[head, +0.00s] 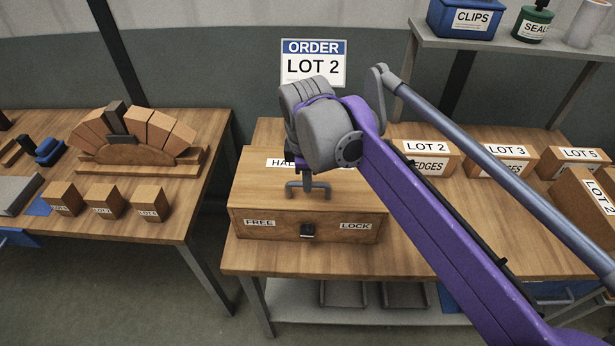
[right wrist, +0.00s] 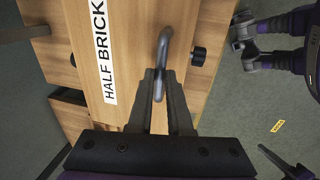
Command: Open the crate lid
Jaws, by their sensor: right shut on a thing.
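The wooden crate (head: 262,231) stands on the middle table. Its front carries FREE and LOCK labels, with a dark latch knob (head: 307,231) between them; the knob also shows in the right wrist view (right wrist: 198,57). The lid (head: 260,190) lies flat on the crate, with no clear gap. A HALF BRICKS label on it is partly hidden in the head view. My right gripper (head: 307,186) is over the lid. Its fingers are shut on the grey lid handle (right wrist: 164,45), which shows between them in the right wrist view. My left gripper is not seen in the head view.
Labelled boxes (head: 428,158) stand right of the crate, behind my purple arm. A shelf (head: 500,42) with containers is above them. The left table (head: 190,210) holds a brick arch (head: 125,153) and small blocks. An ORDER LOT 2 sign (head: 313,62) hangs behind.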

